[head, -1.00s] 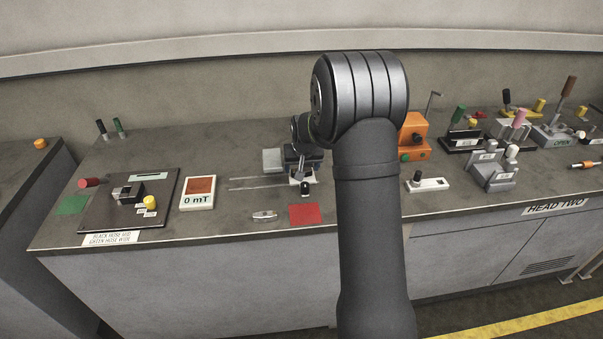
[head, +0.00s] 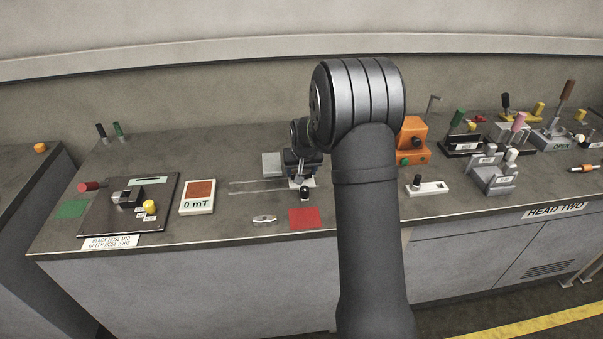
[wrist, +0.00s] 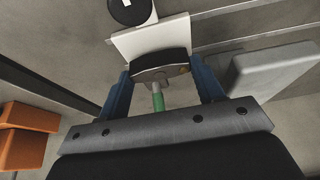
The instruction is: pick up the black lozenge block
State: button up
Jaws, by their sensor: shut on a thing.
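In the wrist view a dark, curved-edged block, which looks like the black lozenge block (wrist: 160,69), sits between the two blue fingers of my gripper (wrist: 160,75). The fingers are shut on it from both sides. A small green and grey pin (wrist: 158,97) shows at the near side of the block, between the fingers. A white plate (wrist: 128,42) lies just beyond the block. In the head view my gripper (head: 300,167) is low over the bench, and the block cannot be told apart from it. Whether the block still touches what is under it is unclear.
A black knob (head: 304,192) stands just in front of my gripper, by a red square (head: 304,219). A grey block (head: 271,163) is close on the left. An orange box (head: 411,138) stands to the right.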

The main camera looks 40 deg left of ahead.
notch_tip(320, 180, up, 3)
jog(key=shift+f, duration=0.1)
jog(key=w+d+r, duration=0.3)
jog(key=d+r, duration=0.4)
jog(key=d, duration=0.5)
jog(key=w+d+f+m+h, duration=0.15)
jog(key=w+d, duration=0.25)
jog(key=d, duration=0.6)
jog(key=w+d+f+m+t, duration=0.1)
jog(key=w+d+f+m, duration=0.15)
jog(key=d, duration=0.65)
jog(key=w+d+f+m, duration=0.15)
jog(key=w+d, duration=0.25)
jog(key=d, duration=0.6)
jog(key=s+d+f+m+h, duration=0.1)
jog(key=s+d+f, duration=0.3)
jog(key=f, duration=0.3)
jog(key=s+d+f+m, duration=0.2)
jog(key=s+d+f, duration=0.1)
jog(key=s+f, duration=0.3)
jog(key=shift+d+f+h, duration=0.35)
jog(key=shift+f, duration=0.65)
jog(key=shift+s+m, duration=0.1)
jog(key=shift+m, duration=0.15)
